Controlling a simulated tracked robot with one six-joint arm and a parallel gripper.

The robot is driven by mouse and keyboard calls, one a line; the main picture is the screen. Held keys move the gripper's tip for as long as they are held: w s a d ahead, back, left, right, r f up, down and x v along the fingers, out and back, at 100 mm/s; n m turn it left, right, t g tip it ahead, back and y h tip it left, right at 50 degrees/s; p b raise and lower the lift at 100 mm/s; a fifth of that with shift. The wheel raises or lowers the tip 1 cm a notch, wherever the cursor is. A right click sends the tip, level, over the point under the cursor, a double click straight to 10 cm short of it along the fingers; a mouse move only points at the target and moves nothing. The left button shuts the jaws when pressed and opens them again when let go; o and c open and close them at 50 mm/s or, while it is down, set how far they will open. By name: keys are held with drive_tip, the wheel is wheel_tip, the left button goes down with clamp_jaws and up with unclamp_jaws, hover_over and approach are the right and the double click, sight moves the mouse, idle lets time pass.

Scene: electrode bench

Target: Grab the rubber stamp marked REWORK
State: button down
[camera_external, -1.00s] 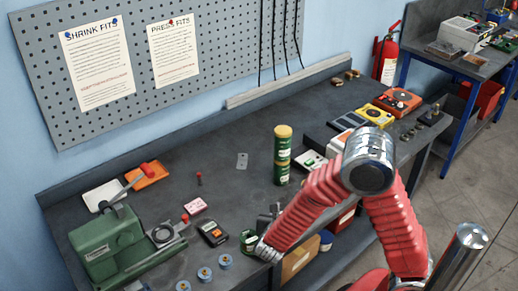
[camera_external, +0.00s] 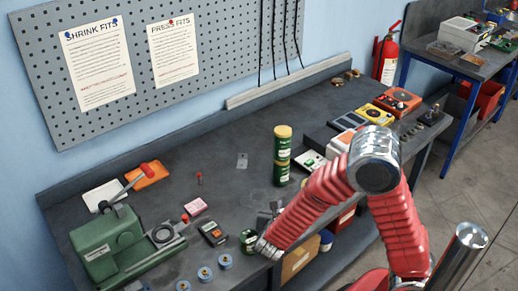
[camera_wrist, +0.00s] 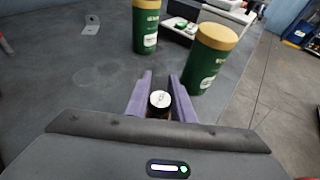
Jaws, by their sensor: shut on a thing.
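My gripper (camera_wrist: 161,80) shows in the wrist view as two purple fingers on either side of a small stamp-like thing with a round white top (camera_wrist: 160,99). The dark mark on its top is too small to read, so I cannot tell if it says REWORK. In the external view my gripper (camera_external: 274,211) is low over the front edge of the bench, largely behind my arm. The held thing cannot be made out there.
A stack of green cans (camera_external: 282,155) stands behind my gripper; a green can (camera_external: 249,241) is just left of it. In the wrist view, a tan-lidded green can (camera_wrist: 211,58) stands close on the right. Blue-rimmed round pieces (camera_external: 205,274) and a meter (camera_external: 213,233) lie further left.

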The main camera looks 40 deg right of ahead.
wheel_tip(320, 180, up, 9)
idle(0.5)
idle(0.6)
